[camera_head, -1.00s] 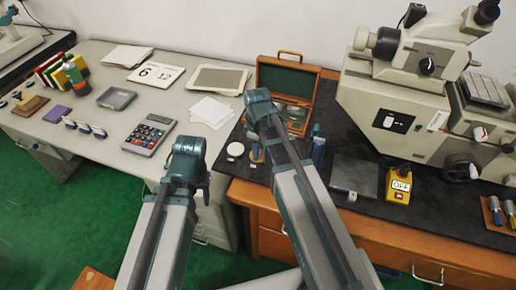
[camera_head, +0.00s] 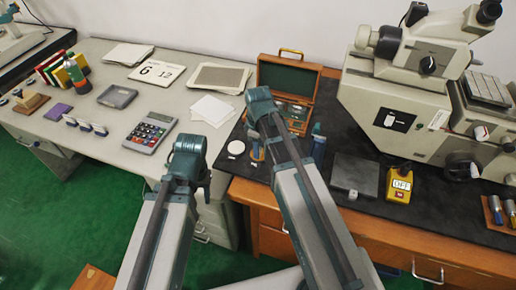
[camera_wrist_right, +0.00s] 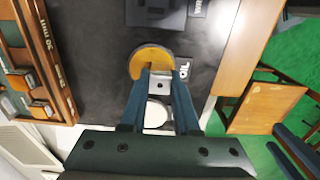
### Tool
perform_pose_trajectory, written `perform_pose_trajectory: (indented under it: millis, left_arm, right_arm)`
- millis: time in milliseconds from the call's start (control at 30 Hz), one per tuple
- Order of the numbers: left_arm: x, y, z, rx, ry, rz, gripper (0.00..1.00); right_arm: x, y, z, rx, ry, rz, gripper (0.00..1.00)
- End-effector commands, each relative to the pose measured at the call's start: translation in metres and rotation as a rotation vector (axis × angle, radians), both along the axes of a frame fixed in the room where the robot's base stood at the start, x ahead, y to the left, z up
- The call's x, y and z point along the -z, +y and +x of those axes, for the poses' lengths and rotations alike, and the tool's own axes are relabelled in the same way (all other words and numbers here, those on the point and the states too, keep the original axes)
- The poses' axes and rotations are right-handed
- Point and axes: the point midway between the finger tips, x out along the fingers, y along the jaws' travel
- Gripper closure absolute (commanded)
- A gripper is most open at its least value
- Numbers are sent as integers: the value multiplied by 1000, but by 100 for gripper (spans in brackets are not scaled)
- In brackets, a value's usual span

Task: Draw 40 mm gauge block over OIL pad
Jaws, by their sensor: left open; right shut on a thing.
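My right gripper (camera_wrist_right: 157,88) is shut on a small metal gauge block (camera_wrist_right: 158,84), seen in the right wrist view. The block's far end is at the near edge of the round yellow-orange pad (camera_wrist_right: 149,58); whether it touches the pad I cannot tell. A label reading OIL (camera_wrist_right: 182,73) lies beside that pad. A round white pad (camera_wrist_right: 156,113) shows between the fingers, and also in the head view (camera_head: 236,148). There my right wrist hides most of the block and the OIL pad. My left gripper (camera_head: 205,188) is open and empty, low in front of the grey desk.
An open wooden case (camera_head: 302,88) with gauge blocks stands behind my right gripper, its labelled slots at left in the right wrist view. A dark flat plate (camera_head: 354,172), a yellow OFF unit (camera_head: 398,184) and a large measuring machine (camera_head: 408,100) stand to the right on the black mat.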

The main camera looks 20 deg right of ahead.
Motion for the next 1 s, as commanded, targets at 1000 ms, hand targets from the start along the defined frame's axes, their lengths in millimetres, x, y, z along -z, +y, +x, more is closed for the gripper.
perform_pose_trajectory:
  millis: [1000]
  left_arm:
    - [0,0,0,0,0,0,50]
  right_arm:
    - [0,-13,19,0,0,0,100]
